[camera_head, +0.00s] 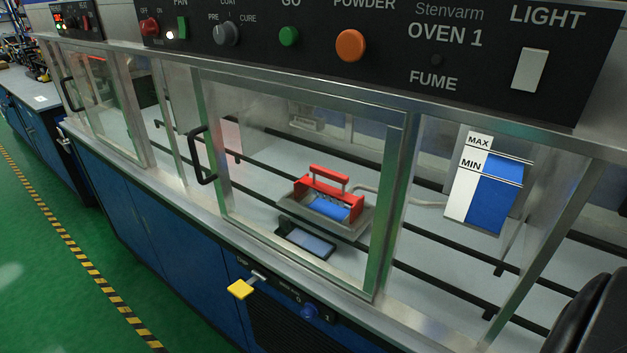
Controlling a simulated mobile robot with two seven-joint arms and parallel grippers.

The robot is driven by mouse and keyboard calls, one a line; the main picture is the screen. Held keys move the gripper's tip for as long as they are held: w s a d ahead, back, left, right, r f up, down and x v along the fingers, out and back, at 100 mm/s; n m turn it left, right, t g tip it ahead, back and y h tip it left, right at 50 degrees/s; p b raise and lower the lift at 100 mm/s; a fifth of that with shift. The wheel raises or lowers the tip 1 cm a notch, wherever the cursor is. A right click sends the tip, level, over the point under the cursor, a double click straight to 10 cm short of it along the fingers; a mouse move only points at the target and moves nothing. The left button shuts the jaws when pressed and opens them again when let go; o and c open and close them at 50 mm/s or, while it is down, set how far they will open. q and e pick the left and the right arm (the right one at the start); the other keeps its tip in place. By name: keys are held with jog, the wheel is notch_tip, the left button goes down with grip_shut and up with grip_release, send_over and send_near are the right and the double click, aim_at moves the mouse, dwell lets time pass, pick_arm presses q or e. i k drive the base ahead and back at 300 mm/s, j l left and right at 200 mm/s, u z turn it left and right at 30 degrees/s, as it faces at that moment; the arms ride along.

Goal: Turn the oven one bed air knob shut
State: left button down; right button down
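The Oven 1 cabinet has a dark control strip (282,291) on its blue front, below the glass. A round blue knob (309,312) sits on this strip, at the lower middle of the view; it appears to be the bed air knob. The small lettering beside it is too blurred to read surely, and I cannot tell which way the knob is turned. A yellow handle (240,289) on a metal stem sticks out from the strip to the left of the knob.
The sliding glass door has a black handle (202,156) and a metal lower ledge above the strip. Behind the glass stand a red-handled fixture (323,192) and a blue-and-white level gauge (482,190). Green floor (60,270) lies free at the left.

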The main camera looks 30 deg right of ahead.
aim_at(310, 311)
jog(key=z, duration=1.05)
